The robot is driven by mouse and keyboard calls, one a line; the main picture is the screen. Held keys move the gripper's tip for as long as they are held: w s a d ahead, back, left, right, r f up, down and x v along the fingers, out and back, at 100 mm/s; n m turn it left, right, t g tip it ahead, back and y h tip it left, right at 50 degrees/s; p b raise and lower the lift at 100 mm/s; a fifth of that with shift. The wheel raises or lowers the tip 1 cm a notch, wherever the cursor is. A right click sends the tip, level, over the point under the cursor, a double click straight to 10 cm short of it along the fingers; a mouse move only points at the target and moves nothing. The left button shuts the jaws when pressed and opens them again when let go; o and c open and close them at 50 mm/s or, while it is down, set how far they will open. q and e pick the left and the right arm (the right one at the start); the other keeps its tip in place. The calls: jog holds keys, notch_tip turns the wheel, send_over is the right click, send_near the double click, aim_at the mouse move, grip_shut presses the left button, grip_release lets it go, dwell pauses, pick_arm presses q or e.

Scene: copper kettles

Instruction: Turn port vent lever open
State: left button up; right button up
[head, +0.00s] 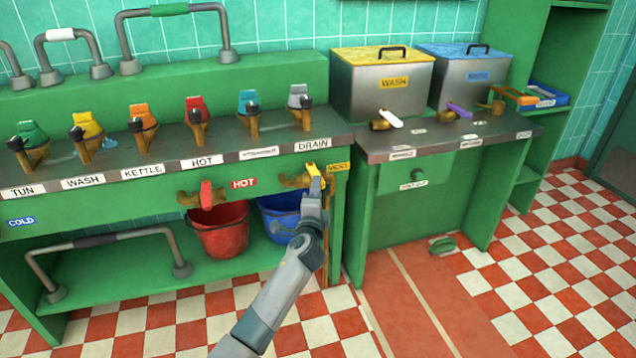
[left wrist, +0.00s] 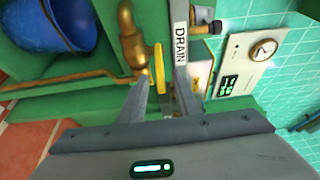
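A yellow vent lever (head: 313,170) sits on a brass valve (head: 293,181) at the right end of the green bench front, beside a yellow tag (head: 338,167) that seems to read VENT. The lever also shows in the left wrist view (left wrist: 159,62), edge-on. My left gripper (head: 318,187) is at the lever from the front and below. In the left wrist view its two fingers (left wrist: 162,88) stand apart on either side of the lever, with visible gaps, so it looks open. Part of the lever is hidden by the gripper in the head view. My right gripper is out of view.
A red lever (head: 206,194) marked HOT is to the left. A red bucket (head: 220,230) and a blue bucket (head: 281,212) stand below. A DRAIN label (head: 313,144) is just above. A grey-topped side counter (head: 450,136) is at right, with open floor in front.

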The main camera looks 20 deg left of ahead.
aim_at(319, 173)
pick_arm(q)
jog(key=shift+b+x, duration=0.45)
jog(key=shift+x, duration=2.15)
grip_shut()
